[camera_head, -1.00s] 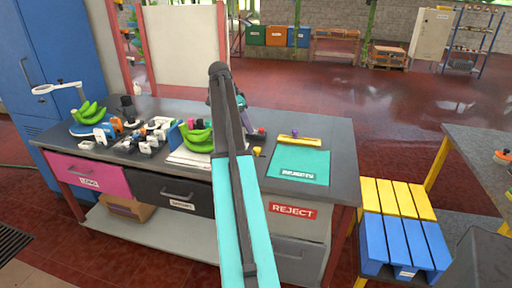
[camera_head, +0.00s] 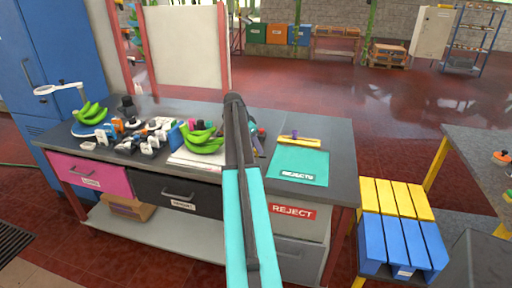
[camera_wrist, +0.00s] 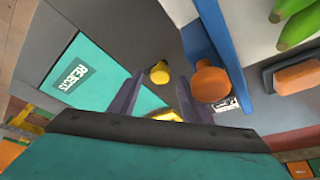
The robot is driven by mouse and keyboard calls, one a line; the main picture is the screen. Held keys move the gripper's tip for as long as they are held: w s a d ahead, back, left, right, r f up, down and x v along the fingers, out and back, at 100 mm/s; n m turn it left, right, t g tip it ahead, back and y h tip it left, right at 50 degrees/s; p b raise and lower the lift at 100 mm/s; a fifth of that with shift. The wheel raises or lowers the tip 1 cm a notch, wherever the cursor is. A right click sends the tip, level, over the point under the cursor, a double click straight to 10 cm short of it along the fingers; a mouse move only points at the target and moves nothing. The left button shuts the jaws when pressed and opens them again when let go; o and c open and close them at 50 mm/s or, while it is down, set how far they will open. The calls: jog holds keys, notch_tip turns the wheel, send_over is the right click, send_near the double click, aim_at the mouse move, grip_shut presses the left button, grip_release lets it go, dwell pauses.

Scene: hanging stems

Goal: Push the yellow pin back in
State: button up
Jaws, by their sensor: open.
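The yellow pin (camera_wrist: 160,72) shows in the wrist view as a rounded yellow head against the grey worktop. How far it stands out cannot be told. My gripper (camera_wrist: 161,78) is open and empty, its two purple-grey fingers apart with the pin's head between and beyond their tips in the picture. Contact is not visible. In the head view the pin is hidden behind my arm, and my gripper is mostly hidden too.
An orange-headed peg (camera_wrist: 210,84) stands close to the right finger. Green bananas (camera_head: 203,140) lie left of my arm. A teal rejects mat (camera_head: 301,168) lies to the right, with a yellow bar (camera_head: 300,141) behind it.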

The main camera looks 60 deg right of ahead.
jog(key=shift+s+d+f, duration=0.1)
jog(key=shift+d+f, duration=0.15)
jog(key=shift+f, duration=0.4)
grip_shut()
jog(key=shift+s+d, duration=0.25)
jog(key=shift+s, duration=0.6)
jog(key=shift+s+d, duration=0.25)
jog(key=shift+s, duration=0.55)
grip_release()
jog(key=shift+s, duration=0.1)
jog(key=shift+r, duration=0.1)
